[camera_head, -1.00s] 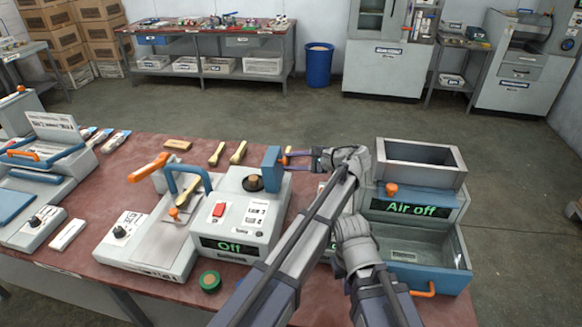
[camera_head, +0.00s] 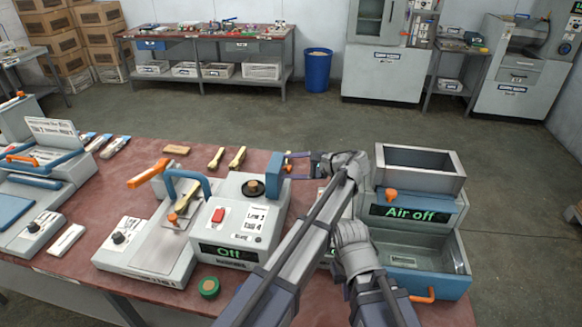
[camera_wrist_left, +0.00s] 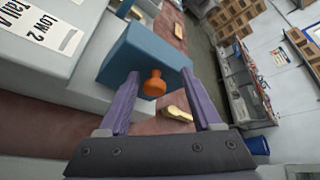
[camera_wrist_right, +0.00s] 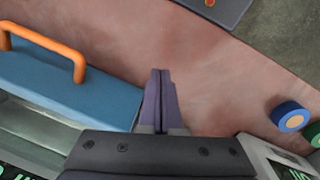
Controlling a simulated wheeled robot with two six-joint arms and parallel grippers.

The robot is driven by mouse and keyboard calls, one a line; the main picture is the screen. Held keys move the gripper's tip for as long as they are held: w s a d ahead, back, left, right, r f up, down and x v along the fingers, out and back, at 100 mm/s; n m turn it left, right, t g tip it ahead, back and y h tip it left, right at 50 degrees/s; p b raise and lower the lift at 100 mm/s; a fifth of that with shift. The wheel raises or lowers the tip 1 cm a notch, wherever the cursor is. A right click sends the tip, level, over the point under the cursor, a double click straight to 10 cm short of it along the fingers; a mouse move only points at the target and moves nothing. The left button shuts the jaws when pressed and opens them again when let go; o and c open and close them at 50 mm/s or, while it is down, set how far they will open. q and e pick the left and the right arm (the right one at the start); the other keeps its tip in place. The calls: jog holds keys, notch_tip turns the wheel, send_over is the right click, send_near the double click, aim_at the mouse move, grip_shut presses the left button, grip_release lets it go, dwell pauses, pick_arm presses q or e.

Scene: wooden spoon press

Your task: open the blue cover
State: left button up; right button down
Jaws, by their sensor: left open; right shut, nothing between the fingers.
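The blue cover (camera_head: 275,172) is a blue block at the right end of the grey press unit (camera_head: 240,215). In the left wrist view the blue cover (camera_wrist_left: 145,58) has an orange knob (camera_wrist_left: 154,84) on its near face. My left gripper (camera_wrist_left: 160,73) is open at the cover, with the knob showing between its fingers and gaps on both sides. In the head view my left gripper (camera_head: 297,163) reaches it from the right. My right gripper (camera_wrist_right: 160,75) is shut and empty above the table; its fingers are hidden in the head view.
The grey "Air off" unit (camera_head: 420,160) stands at the right, with a blue-fronted drawer and orange handle (camera_wrist_right: 75,62) near my right gripper. A green round piece (camera_head: 209,287) lies at the table's front. Wooden spoons (camera_head: 237,158) lie behind the press.

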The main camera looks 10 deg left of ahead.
pick_arm(q)
notch_tip(320, 180, up, 10)
jog(key=p, duration=0.9)
pick_arm(e)
notch_tip(320, 180, up, 10)
pick_arm(q)
jog(key=shift+f, duration=0.15)
pick_arm(e)
jog(key=shift+f, duration=0.15)
